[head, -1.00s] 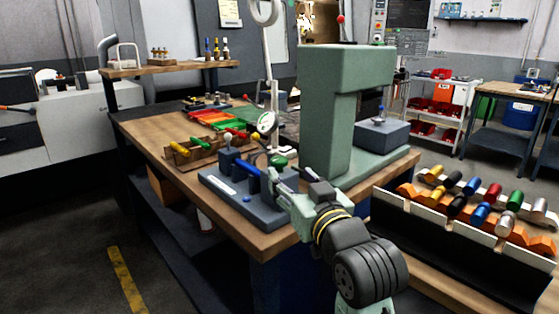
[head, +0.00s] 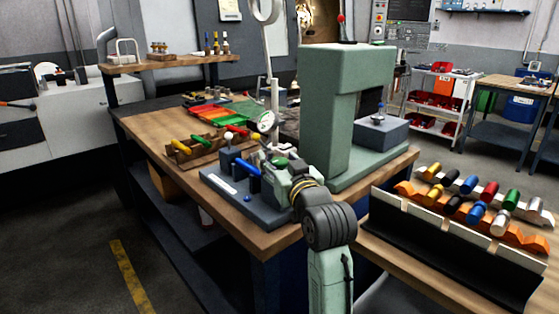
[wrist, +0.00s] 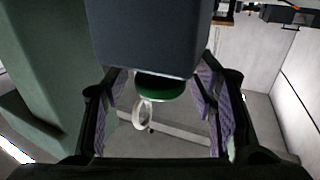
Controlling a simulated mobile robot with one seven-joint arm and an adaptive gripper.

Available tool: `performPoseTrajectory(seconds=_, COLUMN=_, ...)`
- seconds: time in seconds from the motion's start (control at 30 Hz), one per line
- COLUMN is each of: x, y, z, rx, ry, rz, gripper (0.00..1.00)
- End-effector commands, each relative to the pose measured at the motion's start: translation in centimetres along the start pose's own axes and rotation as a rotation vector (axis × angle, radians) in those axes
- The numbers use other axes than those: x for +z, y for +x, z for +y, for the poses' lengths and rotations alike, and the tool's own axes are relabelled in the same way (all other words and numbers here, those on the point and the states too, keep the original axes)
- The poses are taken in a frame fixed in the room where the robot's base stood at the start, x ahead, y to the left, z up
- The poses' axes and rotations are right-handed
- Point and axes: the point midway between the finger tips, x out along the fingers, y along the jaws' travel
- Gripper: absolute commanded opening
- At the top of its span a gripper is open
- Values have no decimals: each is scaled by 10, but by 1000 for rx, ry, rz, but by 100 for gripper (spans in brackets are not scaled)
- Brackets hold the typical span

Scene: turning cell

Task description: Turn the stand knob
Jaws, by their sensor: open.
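A green knob (head: 279,161) sits by a dark blue-grey fixture (head: 232,191) at the near end of the wooden bench. I take it to be the stand knob. In the wrist view the green knob (wrist: 160,88) shows against the end of a dark block (wrist: 150,38), between my two fingers. My gripper (wrist: 162,118) is open, with one finger to each side of the knob. I cannot tell whether either finger touches it. In the head view my gripper (head: 272,178) is close to the knob and partly hidden by the fixture and my wrist.
A large pale green machine frame (head: 325,120) stands just right of the knob. A blue-handled piece (head: 246,167) stands on the fixture left of my gripper. A dial gauge (head: 266,121) hangs behind. A rack of coloured handles (head: 440,245) is to the right.

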Motion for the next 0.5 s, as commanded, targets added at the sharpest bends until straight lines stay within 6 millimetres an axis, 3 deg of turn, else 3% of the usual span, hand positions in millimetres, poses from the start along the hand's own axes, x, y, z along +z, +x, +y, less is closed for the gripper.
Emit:
performPoseTrajectory(seconds=0.13, x=0, y=0, z=0, rx=0, ry=0, rz=0, gripper=51)
performPoseTrajectory(seconds=0.5, x=0, y=0, z=0, rx=0, ry=0, rz=0, gripper=26)
